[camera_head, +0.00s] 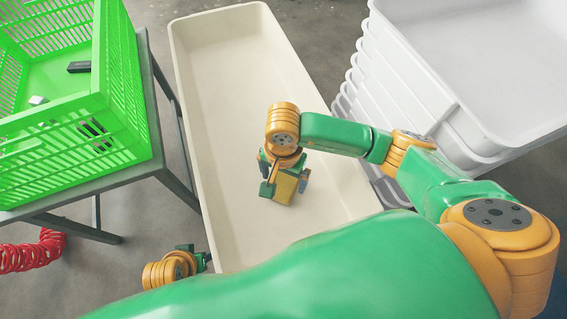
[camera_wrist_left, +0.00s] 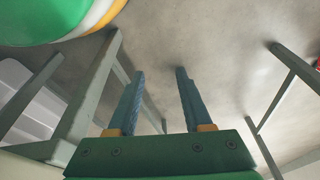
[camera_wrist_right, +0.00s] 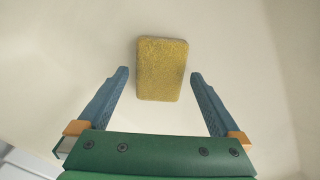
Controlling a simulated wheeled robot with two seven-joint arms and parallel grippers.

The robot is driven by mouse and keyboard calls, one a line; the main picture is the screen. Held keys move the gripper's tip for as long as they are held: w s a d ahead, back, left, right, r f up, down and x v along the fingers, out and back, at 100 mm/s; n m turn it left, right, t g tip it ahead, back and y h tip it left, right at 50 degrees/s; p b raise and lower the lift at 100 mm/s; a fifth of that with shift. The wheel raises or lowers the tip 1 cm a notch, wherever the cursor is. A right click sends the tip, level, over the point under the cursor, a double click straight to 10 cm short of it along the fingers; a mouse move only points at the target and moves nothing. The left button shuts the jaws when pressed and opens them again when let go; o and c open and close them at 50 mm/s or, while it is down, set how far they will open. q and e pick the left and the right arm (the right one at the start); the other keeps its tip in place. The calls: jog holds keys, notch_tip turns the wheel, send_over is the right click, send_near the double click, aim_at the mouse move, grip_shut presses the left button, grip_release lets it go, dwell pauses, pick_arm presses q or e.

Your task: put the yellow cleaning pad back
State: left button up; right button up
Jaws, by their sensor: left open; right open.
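The yellow cleaning pad (camera_wrist_right: 162,69) is a rounded rectangular block in the right wrist view. It lies on the pale floor of the long cream tray (camera_head: 219,54). My right gripper (camera_head: 285,179) hangs over the tray in the head view. It is open, with its two blue fingers on either side of and short of the pad, and it holds nothing. In the head view the pad is hard to tell apart from the gripper. My left gripper (camera_wrist_left: 160,72) is open and empty, over bare grey floor. It shows partly at the tray's lower left (camera_head: 204,260).
A green crate (camera_head: 121,70) with a few small dark and white items stands on a grey table (camera_head: 152,100) at left. Stacked white bins (camera_head: 385,70) stand at right, near my right arm. A red coiled hose (camera_head: 32,252) is at lower left.

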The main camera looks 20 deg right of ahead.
aim_at(283, 183)
pick_arm(q)
jog(key=s+f+p, duration=0.3)
jog(key=f, duration=0.3)
jog(key=shift+s+a+f+g, duration=0.25)
jog(key=shift+s+a+g, duration=0.05)
jog(key=shift+a, duration=0.15)
pick_arm(e)
notch_tip(283, 183, up, 11)
jog(key=shift+f, duration=0.15)
